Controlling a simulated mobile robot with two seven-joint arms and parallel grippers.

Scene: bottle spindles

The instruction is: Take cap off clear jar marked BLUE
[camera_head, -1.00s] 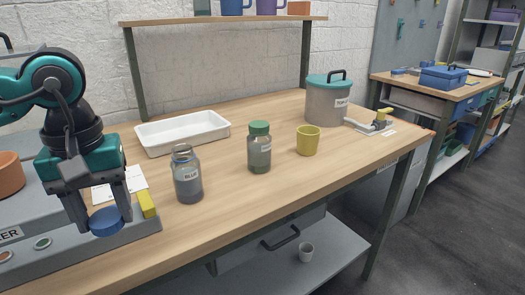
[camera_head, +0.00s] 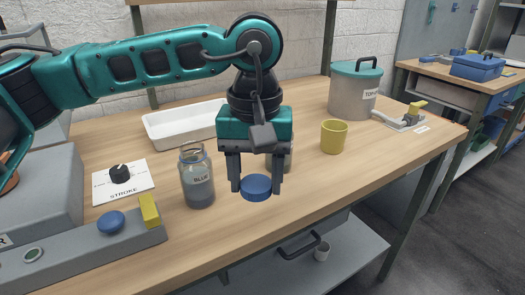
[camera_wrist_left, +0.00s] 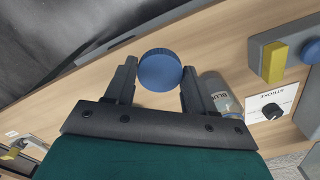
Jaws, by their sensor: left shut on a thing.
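The clear jar marked BLUE (camera_head: 198,182) stands upright and uncapped on the wooden table in the head view. It also shows beside a finger in the left wrist view (camera_wrist_left: 219,97). My left gripper (camera_head: 256,187) is shut on a blue cap (camera_head: 256,189), held in the air to the right of the jar. In the left wrist view the cap (camera_wrist_left: 159,70) sits between the fingertips of the left gripper (camera_wrist_left: 157,76). Another clear jar (camera_head: 288,161) is mostly hidden behind my left gripper. My right gripper is not in view.
A white tray (camera_head: 160,137) lies behind the jar. A yellow cup (camera_head: 333,138) and a grey pot (camera_head: 352,98) stand to the right. A grey panel (camera_head: 75,248) with a blue button (camera_head: 111,221) and a yellow block (camera_head: 149,210) is at the left. The front table strip is clear.

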